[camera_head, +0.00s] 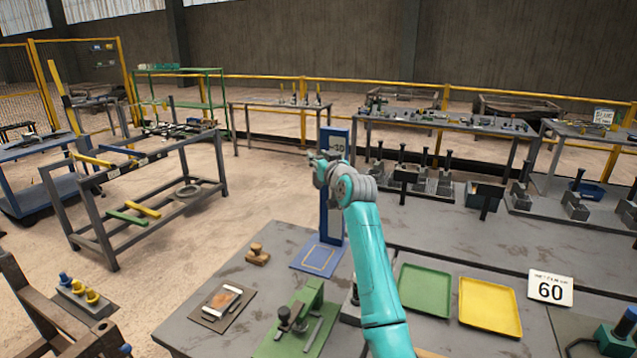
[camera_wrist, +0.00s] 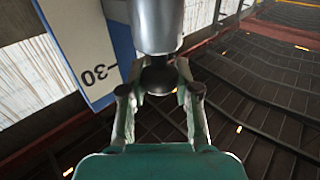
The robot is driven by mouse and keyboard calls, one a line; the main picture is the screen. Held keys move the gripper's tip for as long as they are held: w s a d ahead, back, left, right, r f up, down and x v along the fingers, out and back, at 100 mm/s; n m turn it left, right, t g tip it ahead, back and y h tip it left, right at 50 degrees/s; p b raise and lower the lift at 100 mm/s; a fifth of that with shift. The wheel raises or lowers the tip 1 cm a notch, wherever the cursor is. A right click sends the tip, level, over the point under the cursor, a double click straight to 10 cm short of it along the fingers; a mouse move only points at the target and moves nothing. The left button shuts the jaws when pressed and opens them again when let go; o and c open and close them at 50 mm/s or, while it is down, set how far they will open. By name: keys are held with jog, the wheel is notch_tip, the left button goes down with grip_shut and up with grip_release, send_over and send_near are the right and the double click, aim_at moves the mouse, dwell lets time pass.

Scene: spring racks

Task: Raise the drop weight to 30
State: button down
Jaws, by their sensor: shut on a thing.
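The drop stand, a blue upright post (camera_head: 335,222) on a blue base plate (camera_head: 318,258), rises from the near grey workbench. A "30" mark shows near its top in the head view and on the white face of the scale (camera_wrist: 97,72) in the wrist view. The drop weight is a grey metal cylinder (camera_wrist: 157,22) with a dark round knob (camera_wrist: 158,78). My gripper (camera_wrist: 160,92) is shut on the knob, one finger on each side. In the head view my gripper (camera_head: 322,165) is beside the post's upper part, close below the mark; the weight cannot be made out there.
A grey rack (camera_head: 115,205) stands at left.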

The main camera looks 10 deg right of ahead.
notch_tip(320, 180, up, 7)
jog(key=shift+f, duration=0.15)
jog(key=c, duration=0.8)
grip_release()
jog(key=s+d, duration=0.2)
jog(key=s, duration=1)
jog(key=shift+f, duration=0.1)
